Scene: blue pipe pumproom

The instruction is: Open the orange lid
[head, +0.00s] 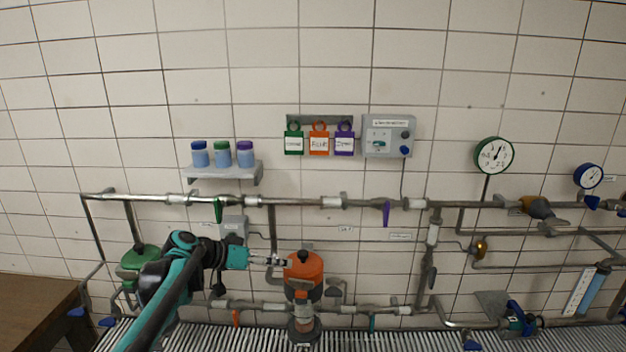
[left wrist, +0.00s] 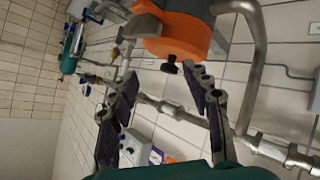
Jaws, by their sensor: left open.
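The orange lid (head: 305,270) sits on a vessel in the pipework in the lower middle of the head view, with a black knob (head: 304,256) on top. In the left wrist view, the orange lid (left wrist: 186,38) is at the top, with its dark knob (left wrist: 171,63) pointing down toward the fingers. My left gripper (head: 284,262) reaches in from the left beside the lid, close to the knob. In the left wrist view, my left gripper (left wrist: 166,82) is open, its fingers on either side of the knob's line, holding nothing. My right gripper is not in view.
A green-lidded vessel (head: 140,257) stands left of my arm. Horizontal pipes (head: 350,202) run above and below the orange lid. A shelf (head: 222,175) with three jars and a rack of tags (head: 319,122) are on the wall above. A brown table (head: 32,312) is at lower left.

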